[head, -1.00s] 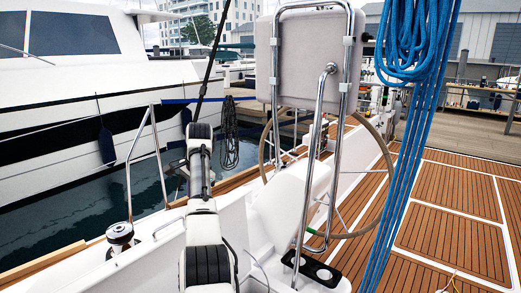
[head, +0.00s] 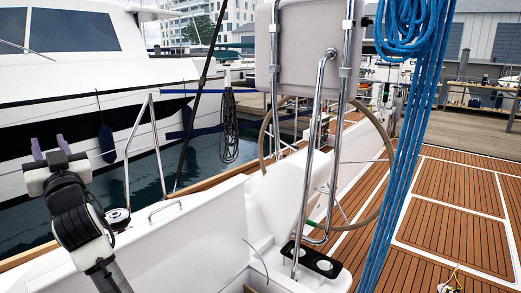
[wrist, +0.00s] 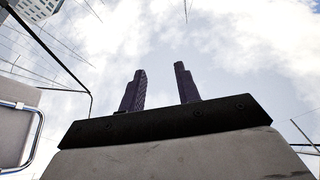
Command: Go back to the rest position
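My gripper (head: 49,147) is at the left of the head view, raised on my folded arm with its two purple-grey fingers pointing up. In the wrist view my gripper (wrist: 160,88) has its two dark fingers apart against the cloudy sky, with nothing between them. It is open and empty, and touches nothing that I can see. The steering wheel (head: 383,205) stands behind the steel-railed console (head: 277,205), well to the right of my gripper.
A steel rail (head: 157,150) and a winch (head: 118,217) stand just right of my arm. Blue ropes (head: 400,150) hang at the right. A white motor yacht (head: 60,95) lies across the water. The teak deck (head: 460,185) at the right is mostly clear.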

